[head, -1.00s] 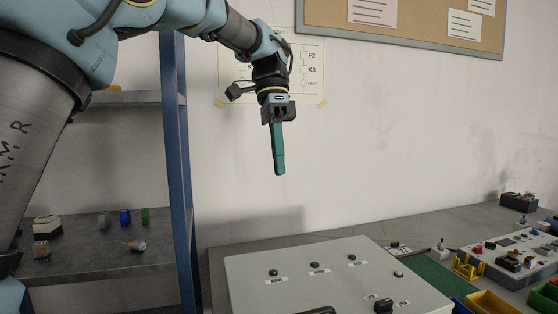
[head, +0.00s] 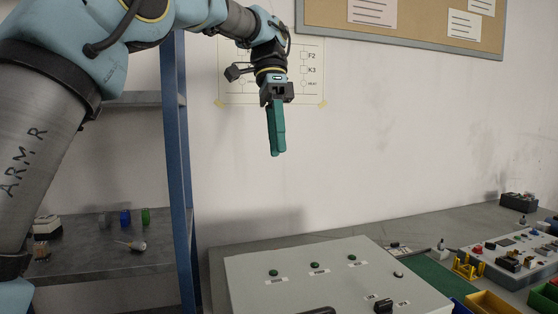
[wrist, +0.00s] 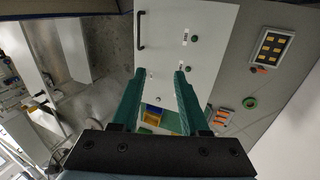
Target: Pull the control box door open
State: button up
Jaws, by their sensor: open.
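The control box door (head: 325,270) is a light grey panel in the lower middle of the head view, with green buttons, a dark knob (head: 383,305) and small labels. The door looks shut. My gripper (head: 277,153) hangs above and behind the box, fingers down, touching nothing. Its green fingers (wrist: 158,72) are apart and empty.
A blue-posted shelf (head: 178,170) stands left of the box, with small parts on its lower board. Right of the box are a green mat (head: 432,272), yellow bins (head: 490,304) and a control panel (head: 515,250). The air above the box is clear.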

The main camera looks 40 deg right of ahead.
jog(key=p+v, duration=0.3)
jog(key=v, duration=0.3)
jog(key=shift+r, duration=0.35)
jog(key=shift+w, duration=0.15)
